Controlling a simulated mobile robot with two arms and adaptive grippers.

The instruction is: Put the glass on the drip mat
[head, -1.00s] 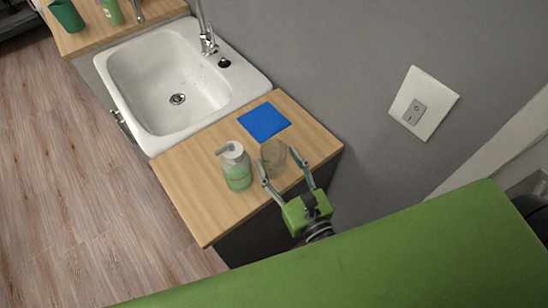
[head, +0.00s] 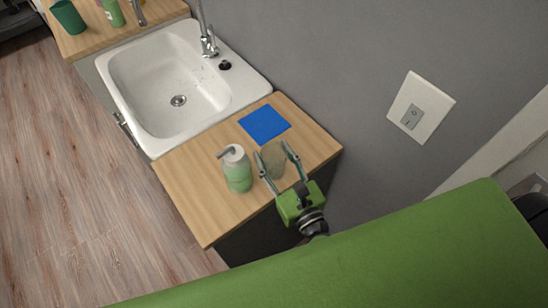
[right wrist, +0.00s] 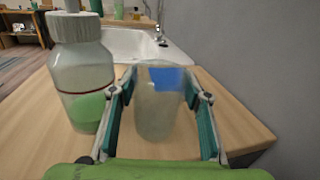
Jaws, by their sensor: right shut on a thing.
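The glass (head: 273,158) is clear and stands upright on the wooden counter beside the soap bottle. My right gripper (head: 275,160) has its two fingers around it, one on each side, and is shut on it. In the right wrist view the glass (right wrist: 159,112) stands between the fingers of the right gripper (right wrist: 160,110), and blue shows through it. The drip mat (head: 264,123) is a flat blue square on the counter, behind the glass and apart from it. Its top is bare. My left gripper is not in view.
A soap bottle (head: 237,169) with a pump stands close left of the glass; it is large at left in the right wrist view (right wrist: 82,80). A white sink (head: 165,85) lies beyond the mat. A grey wall (head: 330,60) bounds the counter (head: 195,195) on the right.

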